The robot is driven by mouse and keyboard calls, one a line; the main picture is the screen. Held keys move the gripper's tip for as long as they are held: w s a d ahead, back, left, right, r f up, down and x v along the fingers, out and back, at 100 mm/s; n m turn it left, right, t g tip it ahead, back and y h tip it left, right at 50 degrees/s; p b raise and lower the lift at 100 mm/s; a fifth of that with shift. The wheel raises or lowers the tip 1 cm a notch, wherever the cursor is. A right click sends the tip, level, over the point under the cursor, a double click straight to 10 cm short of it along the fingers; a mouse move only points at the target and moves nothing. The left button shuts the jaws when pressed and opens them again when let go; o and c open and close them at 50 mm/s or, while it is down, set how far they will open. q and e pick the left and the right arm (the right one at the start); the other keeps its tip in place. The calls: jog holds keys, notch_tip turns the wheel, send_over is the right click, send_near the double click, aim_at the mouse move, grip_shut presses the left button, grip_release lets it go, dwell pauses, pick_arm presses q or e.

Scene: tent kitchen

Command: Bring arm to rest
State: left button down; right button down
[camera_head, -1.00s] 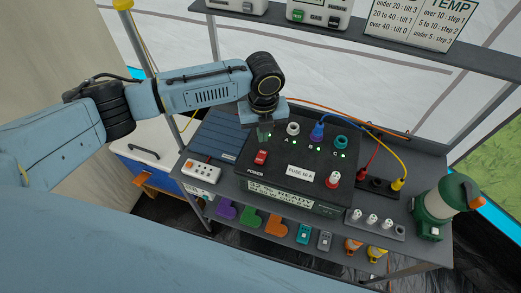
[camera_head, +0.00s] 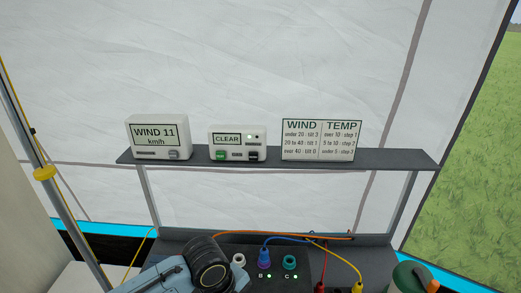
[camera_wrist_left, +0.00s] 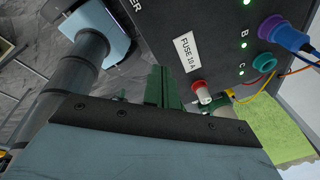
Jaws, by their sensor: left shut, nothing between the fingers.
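My left arm (camera_head: 165,275) shows at the bottom of the head view, with its dark wrist joint in front of the black power box (camera_head: 275,262). Its fingers are below the frame there. In the left wrist view my left gripper (camera_wrist_left: 165,88) is shut and empty, its green fingers seen beside the power box (camera_wrist_left: 215,15). The box carries a "FUSE 10 A" label (camera_wrist_left: 187,50) and a red-and-white fuse cap (camera_wrist_left: 202,92). I cannot tell how far the fingertips are from the box.
A blue plug (camera_head: 265,257) sits on the box beside a teal socket (camera_head: 290,262). A green lantern (camera_head: 412,278) stands at right.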

pick_arm(q)
jog(key=s+n+t+h, duration=0.2)
jog(key=s+n, duration=0.5)
jog(key=n, duration=0.2)
jog(key=s+a+n+t+y, duration=0.1)
jog(key=s+a+n+y, duration=0.1)
jog(key=s+a+n, duration=0.45)
jog(key=s+a+n+y, duration=0.2)
jog(key=s+a+n, duration=0.2)
jog(key=a+n, duration=0.55)
notch_tip(320, 180, down, 28)
jog(key=s+m+g+b, duration=0.1)
jog(key=s+b, duration=0.1)
jog(key=b, duration=0.3)
jog(key=s+a+f+g+b, duration=0.1)
jog(key=s+a+f+b, duration=0.1)
jog(key=s+f, duration=1.4)
notch_tip(320, 180, down, 3)
jog(key=shift+s+a+b, duration=0.15)
jog(key=shift+a+b, duration=0.25)
jog(key=shift+b, duration=0.25)
